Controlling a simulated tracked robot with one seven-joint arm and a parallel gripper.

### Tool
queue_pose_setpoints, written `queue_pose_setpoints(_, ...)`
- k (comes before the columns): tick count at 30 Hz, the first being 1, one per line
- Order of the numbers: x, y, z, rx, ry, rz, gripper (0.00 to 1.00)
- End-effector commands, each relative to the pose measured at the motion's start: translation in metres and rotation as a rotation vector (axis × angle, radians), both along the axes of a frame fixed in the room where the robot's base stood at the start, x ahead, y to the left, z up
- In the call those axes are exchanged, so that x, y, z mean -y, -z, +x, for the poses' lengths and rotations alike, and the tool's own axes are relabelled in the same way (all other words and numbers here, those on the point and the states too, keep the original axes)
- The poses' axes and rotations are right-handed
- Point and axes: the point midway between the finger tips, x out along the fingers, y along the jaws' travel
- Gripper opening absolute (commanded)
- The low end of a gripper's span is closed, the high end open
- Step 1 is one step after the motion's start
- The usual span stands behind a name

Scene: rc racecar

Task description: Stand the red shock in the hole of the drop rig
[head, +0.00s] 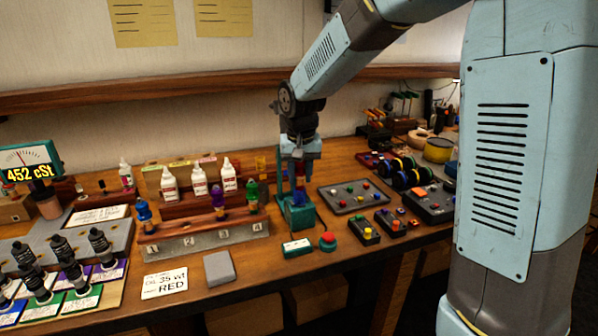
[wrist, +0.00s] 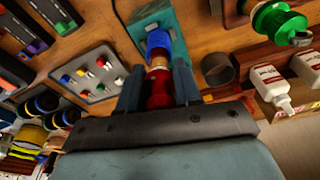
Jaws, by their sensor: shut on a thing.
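My gripper (head: 300,165) is shut on the red shock (wrist: 158,92), which shows between its two fingers in the wrist view.
A numbered grey rack (head: 200,240) with blue, purple and green shocks stands to the left. White bottles (head: 199,180) stand behind it. A tray of coloured knobs (head: 352,197) is right of the rig. A red button (head: 328,240) and a grey block (head: 219,268) lie in front.

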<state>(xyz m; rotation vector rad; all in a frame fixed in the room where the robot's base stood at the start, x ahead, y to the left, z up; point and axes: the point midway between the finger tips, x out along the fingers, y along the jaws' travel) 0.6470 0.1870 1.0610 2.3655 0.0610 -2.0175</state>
Motion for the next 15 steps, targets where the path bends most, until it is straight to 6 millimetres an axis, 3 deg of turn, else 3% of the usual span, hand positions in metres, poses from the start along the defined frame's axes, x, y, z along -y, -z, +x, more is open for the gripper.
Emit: queue_pose_setpoints(15, 0.000, 0.012, 0.000, 0.000, 0.000, 0.000, 0.03)
